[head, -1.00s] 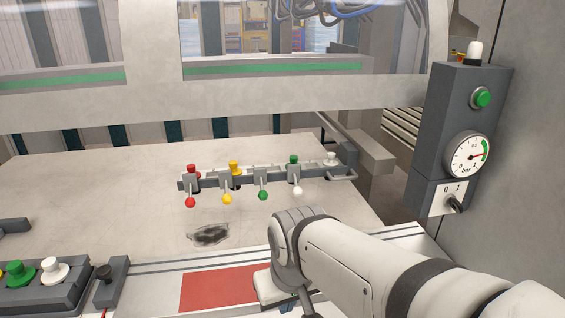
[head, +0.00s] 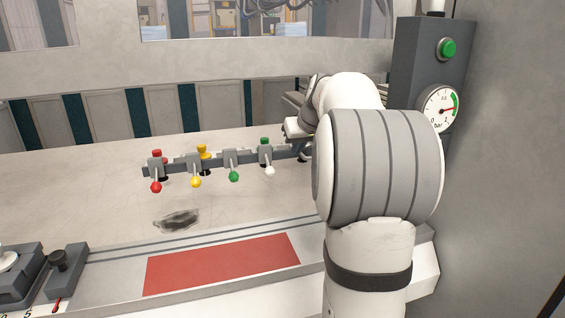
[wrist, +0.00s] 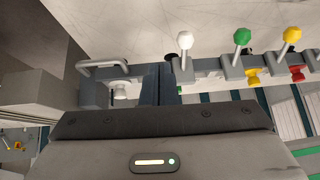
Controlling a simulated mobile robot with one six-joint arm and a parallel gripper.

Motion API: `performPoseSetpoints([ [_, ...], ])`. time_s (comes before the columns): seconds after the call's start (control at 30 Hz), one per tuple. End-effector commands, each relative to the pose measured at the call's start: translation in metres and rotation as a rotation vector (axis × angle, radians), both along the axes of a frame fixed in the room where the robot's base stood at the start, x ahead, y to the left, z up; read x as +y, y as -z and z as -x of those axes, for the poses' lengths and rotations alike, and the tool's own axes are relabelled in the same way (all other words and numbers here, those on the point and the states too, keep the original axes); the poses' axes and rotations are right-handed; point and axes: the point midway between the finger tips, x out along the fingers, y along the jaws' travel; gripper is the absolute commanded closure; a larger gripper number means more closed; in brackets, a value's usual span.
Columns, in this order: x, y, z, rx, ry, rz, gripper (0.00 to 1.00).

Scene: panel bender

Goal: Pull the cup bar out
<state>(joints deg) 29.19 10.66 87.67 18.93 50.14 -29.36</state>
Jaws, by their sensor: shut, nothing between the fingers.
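The cup bar (head: 215,163) is a grey rail lying on the pale table. It carries several small levers with red, yellow, green and white knobs. Its right end is hidden behind my arm in the head view. In the wrist view the bar (wrist: 222,73) runs to the right, and its bent grey handle (wrist: 103,67) shows at the left end. My gripper (wrist: 160,72) is shut and empty. In that view its fingers overlap the bar between the handle and the white-knobbed lever; I cannot tell whether they touch it.
A grey post with a green button (head: 447,48) and a pressure gauge (head: 440,108) stands at the right. A control box with a black knob (head: 59,260) is at front left.

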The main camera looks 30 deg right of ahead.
Motion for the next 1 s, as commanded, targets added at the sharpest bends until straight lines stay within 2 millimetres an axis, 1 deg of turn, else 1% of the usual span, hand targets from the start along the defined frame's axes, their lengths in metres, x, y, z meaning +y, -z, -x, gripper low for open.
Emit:
performPoseSetpoints([
  [0.03, -0.030, 0.008, -0.010, -0.026, 0.019, 0.010, 1.00],
  [0.1, -0.060, 0.006, -0.019, -0.059, 0.029, 0.028, 1.00],
  [0.2, -0.089, 0.005, -0.027, -0.090, 0.039, 0.045, 1.00],
  [0.3, -0.104, 0.005, -0.032, -0.103, 0.044, 0.055, 1.00],
  [0.37, -0.107, 0.007, -0.036, -0.106, 0.043, 0.058, 1.00],
  [0.47, -0.108, 0.017, -0.045, -0.104, 0.042, 0.057, 1.00],
  [0.7, -0.112, 0.051, -0.076, -0.102, 0.043, 0.056, 1.00],
  [0.8, -0.114, 0.062, -0.086, -0.103, 0.043, 0.057, 1.00],
  [1.0, -0.116, 0.075, -0.098, -0.105, 0.043, 0.057, 1.00],
])
